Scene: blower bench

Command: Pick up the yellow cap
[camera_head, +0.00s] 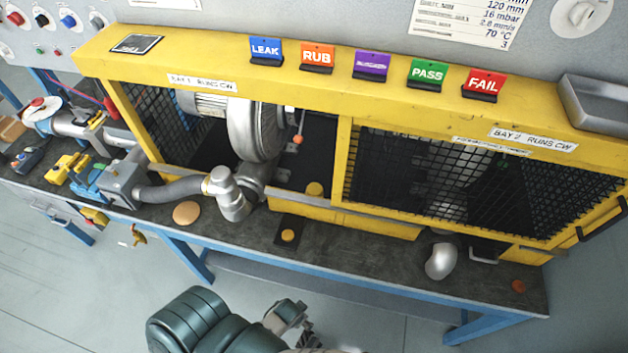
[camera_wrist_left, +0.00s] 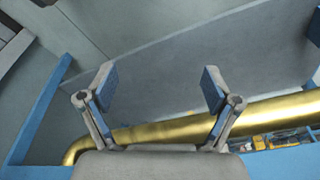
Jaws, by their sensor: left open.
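In the head view, part of what looks like my left gripper (camera_head: 296,318) shows at the bottom, in front of the bench and apart from the cap. My right gripper is not in view.
A yellow guard frame (camera_head: 250,80) with mesh encloses the blower (camera_head: 250,130). A tan disc (camera_head: 186,213) and an elbow pipe (camera_head: 230,195) lie left of the cap; a silver pipe end (camera_head: 441,260) is to the right. A brass-coloured pipe (camera_wrist_left: 180,132) crosses the wrist view.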

